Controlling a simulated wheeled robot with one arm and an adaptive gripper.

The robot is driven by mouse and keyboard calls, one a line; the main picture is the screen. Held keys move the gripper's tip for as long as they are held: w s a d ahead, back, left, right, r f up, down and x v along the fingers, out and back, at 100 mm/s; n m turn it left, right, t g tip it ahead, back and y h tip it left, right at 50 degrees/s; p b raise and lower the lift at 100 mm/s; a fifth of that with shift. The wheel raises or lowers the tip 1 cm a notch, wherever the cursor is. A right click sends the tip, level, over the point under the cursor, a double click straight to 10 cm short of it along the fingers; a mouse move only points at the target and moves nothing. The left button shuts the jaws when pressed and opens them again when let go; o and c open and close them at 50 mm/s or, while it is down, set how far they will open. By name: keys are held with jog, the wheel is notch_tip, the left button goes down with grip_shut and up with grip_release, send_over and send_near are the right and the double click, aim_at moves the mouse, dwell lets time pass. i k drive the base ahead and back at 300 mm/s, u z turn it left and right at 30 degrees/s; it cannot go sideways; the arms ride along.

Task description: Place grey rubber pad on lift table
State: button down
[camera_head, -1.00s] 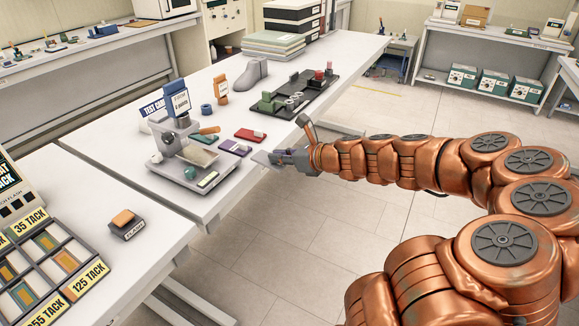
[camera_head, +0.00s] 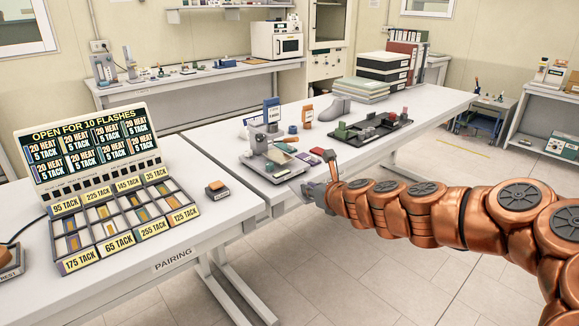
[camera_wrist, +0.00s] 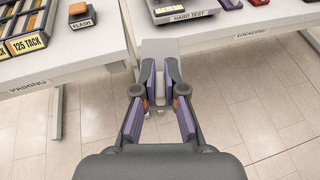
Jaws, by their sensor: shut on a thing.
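My gripper (camera_head: 318,193) is just off the front edge of the far table, in front of the tester. The wrist view shows its purple-lined fingers (camera_wrist: 160,88) shut on a thin light grey pad (camera_wrist: 157,52). The pad sticks out flat beyond the fingertips and overlaps the gap in front of the table edge. In the head view the pad (camera_head: 296,186) is small and partly hidden by the gripper. A grey tester (camera_head: 284,171) with a small raised platform (camera_head: 277,155) stands on the table; I take the platform as the lift table. The wrist view shows only the tester's front, labelled HARD TEST (camera_wrist: 190,16).
A rack of tack strips (camera_head: 122,222) and a FLASH button (camera_head: 216,190) are on the near-left table. A dark tray of parts (camera_head: 372,130), a grey shoe form (camera_head: 336,107) and stacked binders (camera_head: 383,68) are farther along the far table.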

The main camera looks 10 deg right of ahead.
aim_at(277, 154)
jog(key=k, duration=1.2)
jog(key=u, duration=0.6)
jog(key=i, duration=0.65)
jog(key=u, duration=0.7)
jog(key=i, duration=0.8)
jog(key=z, duration=0.65)
jog(key=i, duration=0.65)
jog(key=z, duration=0.65)
